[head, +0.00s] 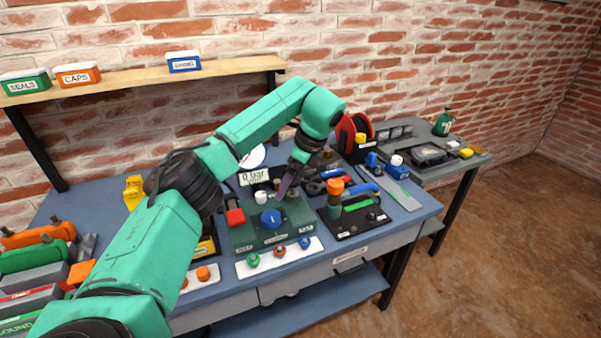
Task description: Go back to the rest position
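My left arm, green with dark joints, comes in from the lower left, rises over the workbench and bends down at its wrist. My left gripper (285,190) points down over the back part of the green test panel (243,238), near its blue knob (271,218). The fingers are small and dark here, so I cannot tell whether they are open or shut, touching the panel, or holding anything. My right gripper is not in view.
A shelf (130,80) with labelled bins is behind. A side table (460,165) stands right; open floor (500,250) lies beyond.

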